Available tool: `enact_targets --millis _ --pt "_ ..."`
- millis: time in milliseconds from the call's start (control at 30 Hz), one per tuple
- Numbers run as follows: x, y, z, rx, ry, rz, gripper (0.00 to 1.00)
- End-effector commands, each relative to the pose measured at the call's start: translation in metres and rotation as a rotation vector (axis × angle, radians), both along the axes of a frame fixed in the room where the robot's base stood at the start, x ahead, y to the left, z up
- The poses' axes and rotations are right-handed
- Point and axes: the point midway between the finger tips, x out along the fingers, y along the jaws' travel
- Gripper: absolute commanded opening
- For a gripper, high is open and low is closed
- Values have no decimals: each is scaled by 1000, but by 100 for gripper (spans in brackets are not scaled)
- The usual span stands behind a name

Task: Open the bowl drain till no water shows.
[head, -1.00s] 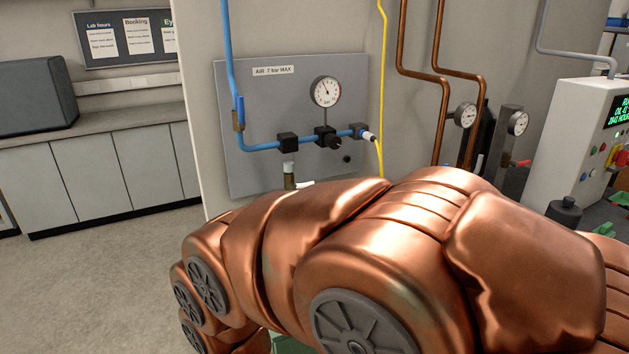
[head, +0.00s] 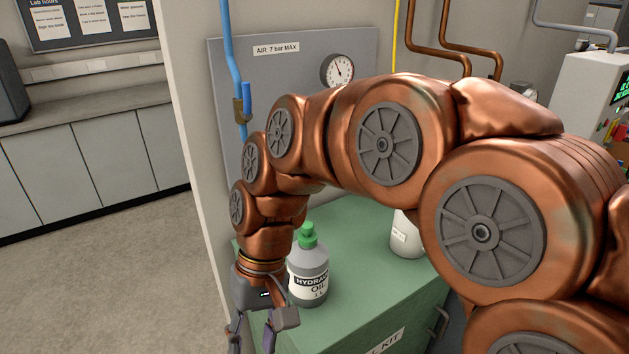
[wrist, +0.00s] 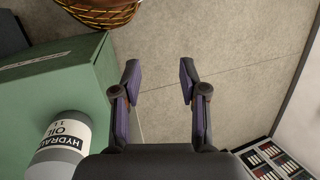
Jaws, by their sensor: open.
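The grey air panel (head: 300,75) labelled "AIR 7 bar MAX" stands behind my arm in the head view. Its round gauge (head: 337,70) shows above the arm. The bowl, its drain and the fittings below the gauge are hidden behind my arm, so I cannot see whether there is water. My gripper (head: 252,338) is low in front of the panel's lower left, left of the oil bottle. In the wrist view my gripper (wrist: 158,76) has its fingers apart with nothing between them, above bare floor. No bowl shows in the wrist view.
A grey hydraulic oil bottle (head: 308,278) with a green cap stands on a green cabinet (head: 350,225), close beside my gripper. The bottle also shows in the wrist view (wrist: 62,148). A white container (head: 405,236) stands farther right. Blue pipe (head: 229,50) runs down the panel's left side.

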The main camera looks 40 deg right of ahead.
Motion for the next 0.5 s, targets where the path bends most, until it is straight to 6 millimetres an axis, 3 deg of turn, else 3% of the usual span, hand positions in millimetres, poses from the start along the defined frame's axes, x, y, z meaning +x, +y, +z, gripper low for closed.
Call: enact_targets --millis 267,500 --pt "73 9 33 227 28 -125 43" --pt "136 -9 58 420 44 -252 43"
